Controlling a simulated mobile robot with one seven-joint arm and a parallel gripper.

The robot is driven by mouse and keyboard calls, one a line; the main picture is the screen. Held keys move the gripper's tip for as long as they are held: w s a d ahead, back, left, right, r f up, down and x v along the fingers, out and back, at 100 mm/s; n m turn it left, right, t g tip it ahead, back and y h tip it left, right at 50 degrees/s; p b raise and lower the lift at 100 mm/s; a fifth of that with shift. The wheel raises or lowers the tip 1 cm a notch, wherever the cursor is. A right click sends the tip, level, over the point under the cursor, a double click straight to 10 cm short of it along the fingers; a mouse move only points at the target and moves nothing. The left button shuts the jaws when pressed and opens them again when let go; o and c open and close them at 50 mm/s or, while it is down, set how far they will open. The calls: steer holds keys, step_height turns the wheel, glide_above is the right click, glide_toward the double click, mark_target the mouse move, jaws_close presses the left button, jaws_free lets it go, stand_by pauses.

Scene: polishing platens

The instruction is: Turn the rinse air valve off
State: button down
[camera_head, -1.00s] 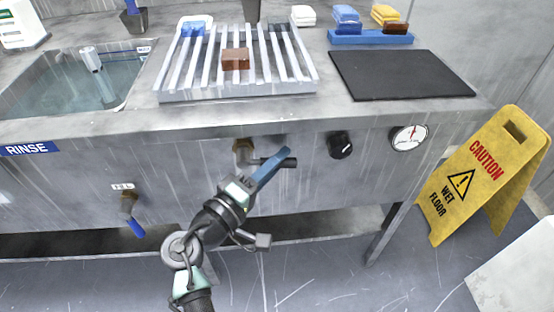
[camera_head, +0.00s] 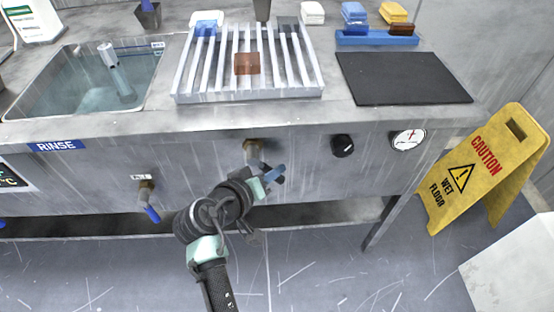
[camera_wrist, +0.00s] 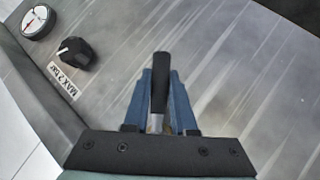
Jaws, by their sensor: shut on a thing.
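A brass valve (camera_head: 253,150) sticks out of the bench front, below the slatted rack. Its black lever (camera_wrist: 160,82) shows in the wrist view, with a silver neck. My gripper (camera_head: 274,174) is at this valve; in the wrist view its blue fingers (camera_wrist: 160,74) lie on both sides of the lever and are shut on it. The lever is mostly hidden behind the gripper in the head view. Another brass valve with a blue handle (camera_head: 151,213) sits to the left, under the RINSE sign (camera_head: 55,146); the small label above it is unreadable.
A black knob (camera_head: 342,145) and a round gauge (camera_head: 407,139) are on the bench front to the right. A yellow wet-floor sign (camera_head: 484,165) stands at the right. The rinse basin (camera_head: 62,100), slatted rack (camera_head: 250,96) and black mat (camera_head: 403,78) are above on the bench.

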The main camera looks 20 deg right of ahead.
steer(key=shift+w+a+f+m+t+y+p, duration=0.1)
steer(key=shift+w+a+f+m+y+p, duration=0.1)
steer(key=shift+a+m+y+p, duration=0.6)
steer(key=shift+w+a+f+m+t+y+p, duration=0.15)
steer(key=shift+a+m+y+p, duration=0.2)
steer(key=shift+y+p, duration=0.7)
steer(key=shift+w+a+f+m+t+y+p, duration=0.1)
steer(key=shift+w+a+f+m+y+p, duration=0.1)
steer(key=shift+a+m+y+p, duration=0.55)
steer(key=shift+y, duration=0.3)
steer(key=c, duration=0.7)
jaws_free()
steer(key=shift+c, duration=0.2)
steer(key=shift+d, duration=0.1)
steer(key=p+v, duration=0.3)
steer(key=v, duration=1)
steer(key=shift+p, duration=0.3)
